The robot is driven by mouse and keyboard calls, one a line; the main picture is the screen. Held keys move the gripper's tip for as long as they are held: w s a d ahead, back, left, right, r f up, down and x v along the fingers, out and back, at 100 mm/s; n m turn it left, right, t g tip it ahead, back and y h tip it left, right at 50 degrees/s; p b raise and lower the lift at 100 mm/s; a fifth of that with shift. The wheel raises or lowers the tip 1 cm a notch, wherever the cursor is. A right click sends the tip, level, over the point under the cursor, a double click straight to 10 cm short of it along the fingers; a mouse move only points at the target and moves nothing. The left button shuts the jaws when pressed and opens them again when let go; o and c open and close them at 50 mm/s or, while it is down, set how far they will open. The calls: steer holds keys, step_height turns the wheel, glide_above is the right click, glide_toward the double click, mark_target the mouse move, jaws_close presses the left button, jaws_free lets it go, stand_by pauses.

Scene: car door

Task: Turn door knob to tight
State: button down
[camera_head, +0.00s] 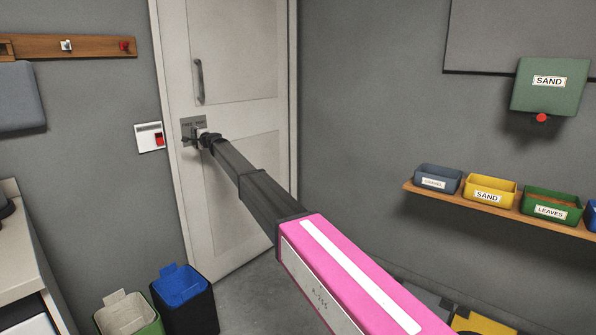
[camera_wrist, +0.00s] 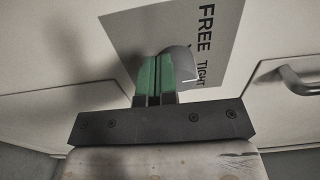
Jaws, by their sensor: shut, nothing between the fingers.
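The white door (camera_head: 235,55) stands at the back in the head view, with a grey knob plate (camera_head: 187,126) near its left edge. My arm reaches to this plate, and my gripper (camera_head: 202,137) covers much of the knob there. In the wrist view, the plate (camera_wrist: 150,30) carries the words FREE and TIGHT. The grey rounded knob (camera_wrist: 183,60) shows in front of the plate, close by TIGHT. My gripper (camera_wrist: 154,75) has its green fingers together, beside the knob at its left. Whether they touch the knob is hard to tell.
A vertical door handle (camera_head: 199,82) is above the plate; a handle (camera_wrist: 299,76) also shows in the wrist view. A wall switch (camera_head: 150,137) is left of the door. Bins (camera_head: 186,290) stand at lower left, and a shelf (camera_head: 500,208) with boxes is at right.

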steer(key=shift+w+a+r, duration=0.6)
steer(key=shift+a, duration=0.2)
steer(key=shift+s+a+r, duration=0.1)
steer(key=shift+a+r, duration=0.05)
steer(key=shift+r, duration=1.25)
steer(key=shift+s+a+r, duration=0.1)
steer(key=shift+s, duration=0.15)
steer(key=v, duration=0.6)
steer(key=shift+s+d+f, duration=0.2)
steer(key=shift+d+f, duration=0.2)
steer(key=shift+f, duration=0.05)
